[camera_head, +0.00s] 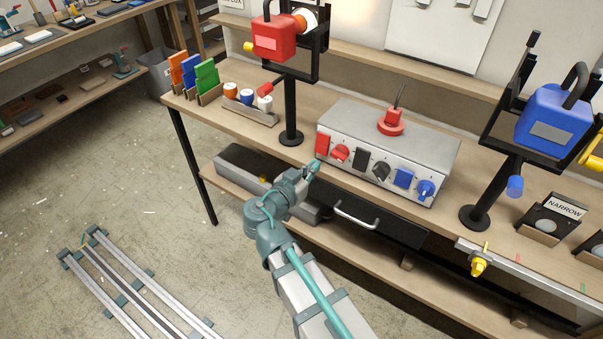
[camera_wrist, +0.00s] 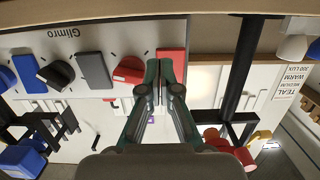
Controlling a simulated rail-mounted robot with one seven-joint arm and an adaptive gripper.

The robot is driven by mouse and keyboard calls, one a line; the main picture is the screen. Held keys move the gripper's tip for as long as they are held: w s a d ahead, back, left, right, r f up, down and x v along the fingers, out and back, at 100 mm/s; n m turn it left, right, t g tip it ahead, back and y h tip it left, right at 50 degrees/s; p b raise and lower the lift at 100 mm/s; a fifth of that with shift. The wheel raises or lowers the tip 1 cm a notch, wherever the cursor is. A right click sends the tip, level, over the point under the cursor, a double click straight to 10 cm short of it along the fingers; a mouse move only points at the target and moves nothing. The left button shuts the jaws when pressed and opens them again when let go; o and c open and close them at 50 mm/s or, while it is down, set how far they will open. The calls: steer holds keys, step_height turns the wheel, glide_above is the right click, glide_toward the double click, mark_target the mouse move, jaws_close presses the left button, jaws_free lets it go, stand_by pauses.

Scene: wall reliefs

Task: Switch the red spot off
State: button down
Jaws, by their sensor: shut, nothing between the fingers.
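The red spot lamp (camera_head: 273,37) sits on a black stand at the back of the bench. A bright patch shows on the wall to its right. The grey control box (camera_head: 430,150) has a red rocker switch (camera_head: 322,144) and a red knob (camera_head: 340,154) at its left end. My gripper (camera_head: 314,166) is shut and empty, just in front of the red rocker. In the wrist view, which is upside down, the fingertips (camera_wrist: 162,68) cover part of the red rocker (camera_wrist: 174,62), beside the red knob (camera_wrist: 128,72). I cannot tell whether they touch it.
Black (camera_head: 361,159) and blue (camera_head: 403,178) rockers with knobs share the panel. A red plug-like piece (camera_head: 391,122) stands on the box. The blue lamp (camera_head: 552,118) is at right. A cup rack (camera_head: 250,113) is left, and a drawer handle (camera_head: 356,216) is below.

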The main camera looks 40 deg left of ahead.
mark_target(324, 156)
steer(key=shift+w+a+f+p, duration=0.1)
steer(key=shift+w+f+p, duration=0.15)
steer(key=shift+w, duration=0.7)
steer(key=shift+w+a+f+p, duration=0.1)
steer(key=shift+w+p, duration=0.2)
steer(key=shift+w, duration=0.65)
steer(key=shift+f+b, duration=0.1)
steer(key=shift+b, duration=0.2)
